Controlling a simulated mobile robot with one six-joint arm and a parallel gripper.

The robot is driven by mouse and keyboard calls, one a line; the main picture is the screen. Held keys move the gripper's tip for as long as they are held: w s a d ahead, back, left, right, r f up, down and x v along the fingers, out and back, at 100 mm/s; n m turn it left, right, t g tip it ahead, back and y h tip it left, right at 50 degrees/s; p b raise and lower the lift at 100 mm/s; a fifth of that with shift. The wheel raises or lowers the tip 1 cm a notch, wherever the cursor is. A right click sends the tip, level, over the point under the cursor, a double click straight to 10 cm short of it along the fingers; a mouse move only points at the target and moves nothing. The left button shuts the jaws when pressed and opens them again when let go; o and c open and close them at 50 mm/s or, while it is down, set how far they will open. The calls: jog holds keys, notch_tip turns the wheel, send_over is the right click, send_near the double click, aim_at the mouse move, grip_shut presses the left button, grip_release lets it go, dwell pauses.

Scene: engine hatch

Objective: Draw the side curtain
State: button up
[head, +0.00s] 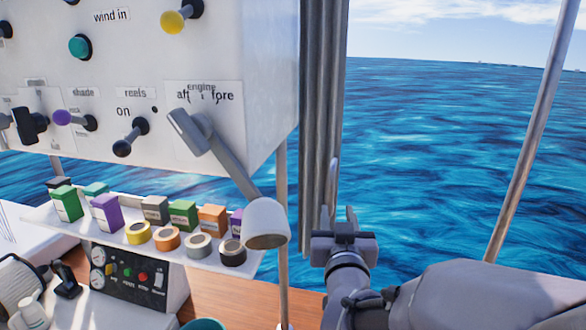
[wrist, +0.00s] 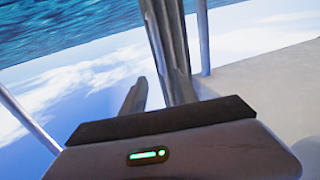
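The side curtain (head: 322,110) is a narrow grey bundle of upright folds beside the right edge of the white control panel. In the wrist view, the curtain (wrist: 166,45) runs down towards my gripper's fingers. My gripper (head: 340,212) is at the lower right part of the curtain, just in front of it. In the wrist view, my gripper (wrist: 158,92) shows two fingers apart, with the curtain's folds behind and close to the right one. I cannot tell whether a finger touches the cloth. The lower part of the curtain is partly hidden by my gripper.
The white control panel (head: 240,60) carries knobs and a large grey engine lever (head: 225,155). A shelf (head: 205,245) holds small boxes and tape rolls. A metal pole (head: 525,135) stands right, with open space between it and the curtain.

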aim_at(332, 184)
jog(key=w+p, duration=0.1)
jog(key=w, duration=0.3)
jog(key=w+d+p, duration=0.1)
jog(key=w, duration=0.4)
jog(key=w+p, duration=0.1)
jog(key=w, duration=0.4)
jog(key=shift+w+d, duration=0.15)
jog(key=shift+d, duration=0.25)
jog(key=shift+w+f, duration=0.1)
jog(key=shift+w, duration=0.35)
jog(key=shift+s, duration=0.1)
grip_shut()
